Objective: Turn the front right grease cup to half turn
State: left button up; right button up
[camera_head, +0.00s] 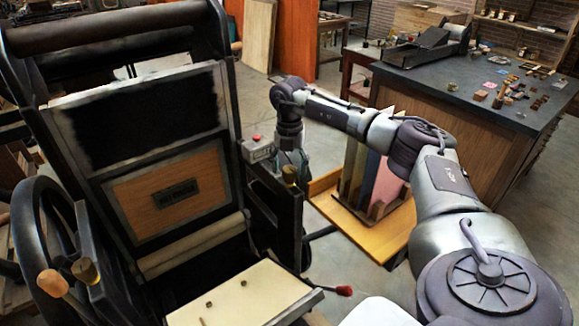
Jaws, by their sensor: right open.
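A black hand press (75,180) fills the left half of the head view. A brass grease cup (289,174) sits on top of the press's right front post. My right arm reaches in from the lower right and bends down at its far end. My right gripper (291,163) points down, open, at this cup. Its fingers are small and dark here, and I cannot tell whether they touch the cup. Another brass cup (85,270) sits on the left front side of the press. My left gripper is not in view.
A grey box with a red button (257,148) is close left of my right gripper. A red-tipped lever (343,290) sticks out beside the cream board (245,300). A flywheel (35,230) stands at left. A wooden rack (350,222) and a dark-topped workbench (450,90) stand right.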

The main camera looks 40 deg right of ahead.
aim_at(289, 168)
notch_tip(289, 168, up, 12)
dwell(0.4)
jog(key=shift+f, duration=0.15)
